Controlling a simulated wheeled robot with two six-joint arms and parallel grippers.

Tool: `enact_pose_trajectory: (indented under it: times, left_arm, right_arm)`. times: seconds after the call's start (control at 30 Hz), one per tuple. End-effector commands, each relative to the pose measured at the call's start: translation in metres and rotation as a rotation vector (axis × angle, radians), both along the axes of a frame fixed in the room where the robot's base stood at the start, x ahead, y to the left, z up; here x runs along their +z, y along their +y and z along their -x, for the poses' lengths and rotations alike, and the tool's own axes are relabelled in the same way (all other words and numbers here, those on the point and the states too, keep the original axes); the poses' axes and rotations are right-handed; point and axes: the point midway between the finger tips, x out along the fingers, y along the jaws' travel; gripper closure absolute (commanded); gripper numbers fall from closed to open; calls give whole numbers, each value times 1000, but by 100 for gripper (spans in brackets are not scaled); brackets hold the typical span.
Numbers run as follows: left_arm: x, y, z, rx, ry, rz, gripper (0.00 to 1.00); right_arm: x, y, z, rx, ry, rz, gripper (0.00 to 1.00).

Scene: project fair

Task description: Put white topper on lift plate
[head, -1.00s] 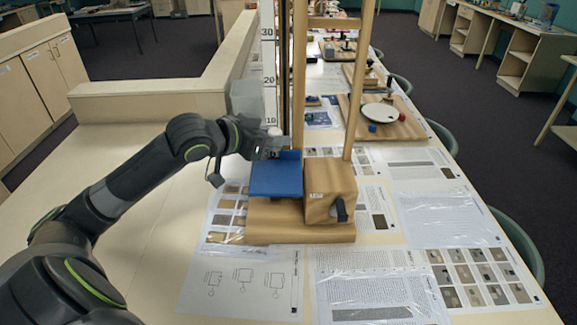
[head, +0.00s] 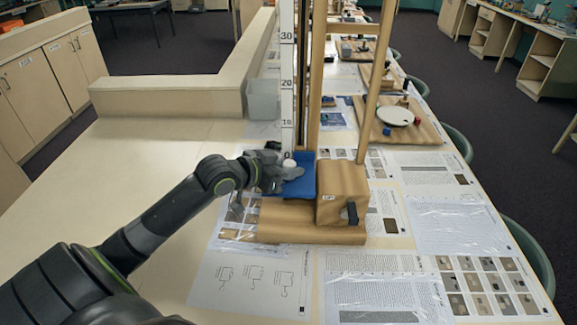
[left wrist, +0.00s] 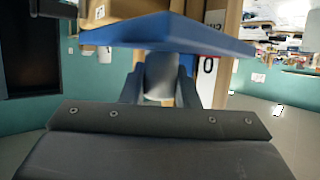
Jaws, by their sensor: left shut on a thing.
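The blue lift plate (head: 301,188) sits low on the wooden lift stand, left of its wooden block; its underside or edge also shows in the left wrist view (left wrist: 190,30). My left gripper (head: 277,173) is over the plate's left part and hides some of it. It is shut on the small white topper (head: 289,163), whose pale body shows between the fingers in the left wrist view (left wrist: 160,75). I cannot tell whether the topper touches the plate. My right gripper is not in view.
A tall white scale (head: 287,75) and wooden posts (head: 371,90) rise beside the plate. The wooden block (head: 342,190) with a black crank stands to its right. A translucent bin (head: 263,99) stands behind. Printed sheets (head: 250,285) cover the table; its left side is clear.

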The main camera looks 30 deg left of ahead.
Motion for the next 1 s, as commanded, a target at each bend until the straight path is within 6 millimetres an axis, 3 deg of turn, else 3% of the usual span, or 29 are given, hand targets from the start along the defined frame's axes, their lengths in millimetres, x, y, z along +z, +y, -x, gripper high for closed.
enact_pose_trajectory:
  times: [0.23,0.27,0.4,0.77,1.0]
  left_arm:
    - [-3,0,0,0,0,0,94]
    - [-2,0,0,0,0,0,70]
    - [-2,0,0,0,0,0,51]
    - [2,0,0,-1,-1,-2,51]
    - [8,8,20,0,-1,-9,51]
  right_arm:
    - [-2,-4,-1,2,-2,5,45]
    - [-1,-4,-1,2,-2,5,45]
    - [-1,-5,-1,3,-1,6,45]
    - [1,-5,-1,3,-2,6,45]
    - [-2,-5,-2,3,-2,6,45]
